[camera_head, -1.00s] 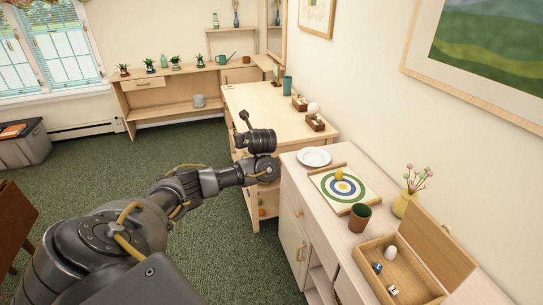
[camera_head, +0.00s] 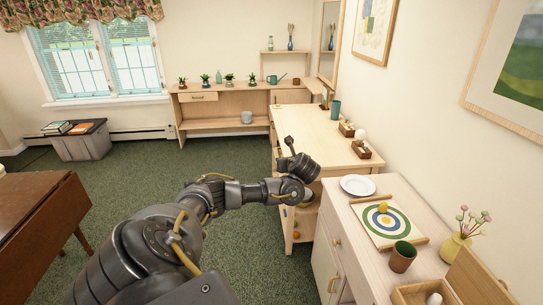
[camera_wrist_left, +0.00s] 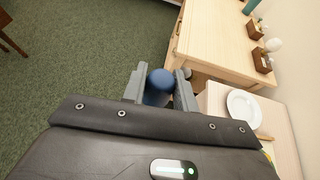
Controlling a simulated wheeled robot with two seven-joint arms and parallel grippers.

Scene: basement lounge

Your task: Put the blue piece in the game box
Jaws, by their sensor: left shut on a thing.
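My left gripper (camera_head: 290,148) reaches out in front of the long wooden desk in the head view. In the left wrist view its two grey fingers (camera_wrist_left: 160,88) are shut on the blue piece (camera_wrist_left: 158,86), a rounded dark blue thing held between them. The piece cannot be made out in the head view. The wooden game box (camera_head: 408,294) is at the bottom right on the near cabinet, its lid (camera_head: 482,280) open. It is cut off by the picture's lower edge; a white egg-shaped thing shows inside. My right gripper is not in view.
The near cabinet (camera_head: 345,200) also bears a white plate (camera_head: 357,185), a target board (camera_head: 410,233) with a yellow piece, a brown cup (camera_head: 402,257) and a yellow vase (camera_head: 453,247). The wooden desk (camera_head: 320,135) stands beyond. A brown table (camera_head: 40,225) is at left; green carpet lies open between.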

